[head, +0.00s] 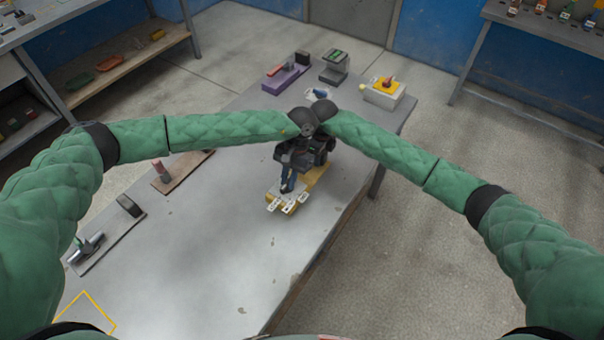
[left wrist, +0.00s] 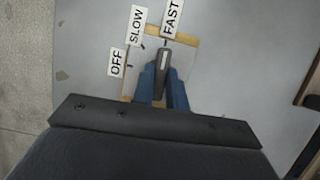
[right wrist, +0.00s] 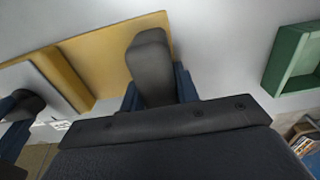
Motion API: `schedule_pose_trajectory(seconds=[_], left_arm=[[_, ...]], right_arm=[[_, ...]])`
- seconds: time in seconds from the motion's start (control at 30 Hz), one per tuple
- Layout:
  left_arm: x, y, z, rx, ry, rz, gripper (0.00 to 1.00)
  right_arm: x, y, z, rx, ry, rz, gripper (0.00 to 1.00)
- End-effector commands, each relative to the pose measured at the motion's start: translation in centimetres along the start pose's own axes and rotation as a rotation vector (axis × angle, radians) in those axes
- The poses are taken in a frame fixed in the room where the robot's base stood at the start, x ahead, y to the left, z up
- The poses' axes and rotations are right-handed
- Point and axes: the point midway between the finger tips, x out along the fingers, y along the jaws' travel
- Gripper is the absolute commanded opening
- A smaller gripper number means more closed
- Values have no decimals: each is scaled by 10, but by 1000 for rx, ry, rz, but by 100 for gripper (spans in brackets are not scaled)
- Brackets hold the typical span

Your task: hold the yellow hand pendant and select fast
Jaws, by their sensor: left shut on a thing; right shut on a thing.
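The yellow hand pendant (head: 316,181) is at the table's right side, below my grippers. Its selector knob (left wrist: 163,65) is dark with a white line, and OFF, SLOW and FAST labels stand around it. The white line points at the FAST label (left wrist: 172,18). My left gripper (head: 287,184) is shut on the knob, its blue fingers on both sides in the left wrist view (left wrist: 162,82). My right gripper (head: 319,166) is shut on the pendant's dark grip (right wrist: 150,60), clear in the right wrist view. The arms hide part of the pendant in the head view.
The far table end holds a purple block (head: 283,76), a green-topped device (head: 335,66) and a yellow box with a red button (head: 384,92). A brown board (head: 182,176) and a grey plate (head: 105,243) lie left. The table's near middle is clear.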

Motion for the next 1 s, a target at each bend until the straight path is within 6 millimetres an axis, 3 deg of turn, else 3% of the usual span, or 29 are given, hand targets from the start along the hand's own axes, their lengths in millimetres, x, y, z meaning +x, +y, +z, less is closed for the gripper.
schedule_pose_trajectory(seconds=[0.53, 0.57, 0.67, 1.0], left_arm=[[-2, 0, -1, 24, 4, -10, 0], [-2, 0, -1, 24, 4, -10, 16], [-2, 0, -1, 24, 3, -10, 36], [-3, 0, 0, 24, 1, -10, 36]], right_arm=[[0, 2, 0, -3, 0, 2, 0], [0, 2, 0, -3, 0, 2, 0], [0, 2, 0, -2, 0, 2, 0], [0, 0, 0, 0, 0, 0, 0]])
